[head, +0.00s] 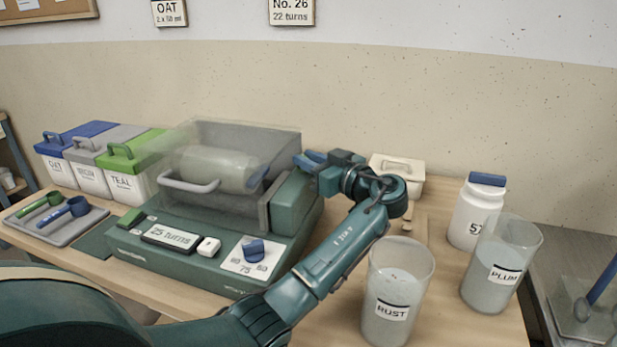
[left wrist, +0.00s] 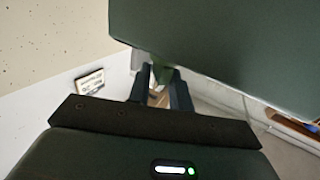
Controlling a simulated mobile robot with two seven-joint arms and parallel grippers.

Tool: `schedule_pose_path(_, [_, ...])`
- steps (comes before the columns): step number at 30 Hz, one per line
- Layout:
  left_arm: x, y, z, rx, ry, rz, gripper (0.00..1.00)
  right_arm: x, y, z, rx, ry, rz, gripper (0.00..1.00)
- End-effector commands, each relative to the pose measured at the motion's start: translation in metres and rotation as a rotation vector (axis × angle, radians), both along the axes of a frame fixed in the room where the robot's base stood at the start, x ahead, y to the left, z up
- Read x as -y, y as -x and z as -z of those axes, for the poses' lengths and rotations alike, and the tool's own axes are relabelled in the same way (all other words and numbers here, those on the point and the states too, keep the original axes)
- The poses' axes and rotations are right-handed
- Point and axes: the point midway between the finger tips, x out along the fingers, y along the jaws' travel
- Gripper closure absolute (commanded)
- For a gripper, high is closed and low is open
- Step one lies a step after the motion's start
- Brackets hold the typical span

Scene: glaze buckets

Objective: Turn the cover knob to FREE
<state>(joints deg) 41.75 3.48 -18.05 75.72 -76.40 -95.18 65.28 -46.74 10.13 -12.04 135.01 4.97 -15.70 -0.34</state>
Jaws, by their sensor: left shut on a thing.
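The green machine (head: 290,205) stands mid-table with its clear cover (head: 215,135) down over a pale jar (head: 215,168). My left gripper (head: 308,160) is at the machine's right end, near the top of its green housing. In the left wrist view its fingers (left wrist: 160,88) are shut on a small green piece (left wrist: 162,72), which appears to be the cover knob beside the housing (left wrist: 220,45). The fingers hide most of it, and no FREE marking is readable. A blue dial (head: 253,249) sits on the front panel beside numbers. My right gripper is not in view.
Rust (head: 396,290) and plum (head: 500,265) beakers and a white bottle (head: 475,210) stand right of my left arm. A lidded white box (head: 398,170) is behind it. Labelled bins (head: 122,185) and a scoop tray (head: 60,238) are at the left.

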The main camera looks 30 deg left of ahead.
Motion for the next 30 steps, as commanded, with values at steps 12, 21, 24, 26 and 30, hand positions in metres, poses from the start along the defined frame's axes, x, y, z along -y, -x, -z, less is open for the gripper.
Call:
schedule_pose_path(12, [-0.0009, -0.002, -0.0023, 0.003, -0.002, -0.078, 0.99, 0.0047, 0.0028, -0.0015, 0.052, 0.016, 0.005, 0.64])
schedule_pose_path(21, [-0.0012, -0.0022, -0.0032, 0.004, -0.003, -0.077, 0.99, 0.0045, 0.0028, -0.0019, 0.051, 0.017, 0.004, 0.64])
schedule_pose_path(24, [-0.0014, -0.0021, -0.003, 0.004, -0.003, -0.078, 0.7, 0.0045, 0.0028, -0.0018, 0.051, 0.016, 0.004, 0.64])
schedule_pose_path(26, [-0.0012, -0.002, -0.0026, 0.003, -0.002, -0.078, 0.65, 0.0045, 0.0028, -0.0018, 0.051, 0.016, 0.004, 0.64])
schedule_pose_path(30, [-0.0007, -0.0019, -0.0018, 0.001, -0.002, -0.078, 0.56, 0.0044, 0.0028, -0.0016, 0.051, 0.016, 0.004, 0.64])
